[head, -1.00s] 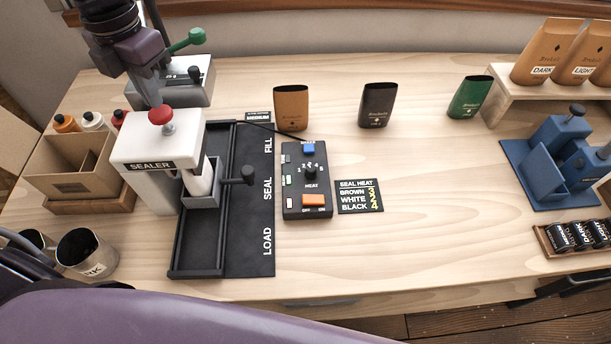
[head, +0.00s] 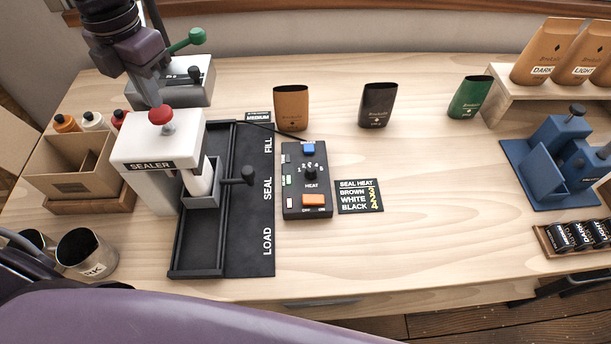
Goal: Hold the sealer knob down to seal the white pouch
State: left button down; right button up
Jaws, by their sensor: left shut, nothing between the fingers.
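The white sealer (head: 152,158) stands over the black track at the left of the table, with a red knob (head: 161,115) on its top. The white pouch (head: 201,180) stands upright in a grey carriage (head: 203,196) at the SEAL mark, partly under the sealer head. My left gripper (head: 156,103) comes down from the top left, shut and empty, its tips right at the top of the red knob. I cannot tell whether they touch or press it. My right gripper is not in view.
The control box (head: 306,180) with a heat dial and orange switch sits right of the track, beside a seal heat card (head: 359,197). Brown (head: 291,107), black (head: 378,105) and green (head: 470,97) pouches stand behind. The table's middle right is clear.

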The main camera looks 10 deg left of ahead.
aim_at(159, 112)
pick_arm(q)
jog(key=shift+f, duration=0.15)
jog(key=shift+f+b, duration=1.05)
jog(key=shift+f, duration=0.6)
jog(key=shift+r, duration=0.1)
dwell(0.9)
notch_tip(159, 112, up, 6)
jog(key=p, duration=0.6)
dwell(0.4)
dwell(0.5)
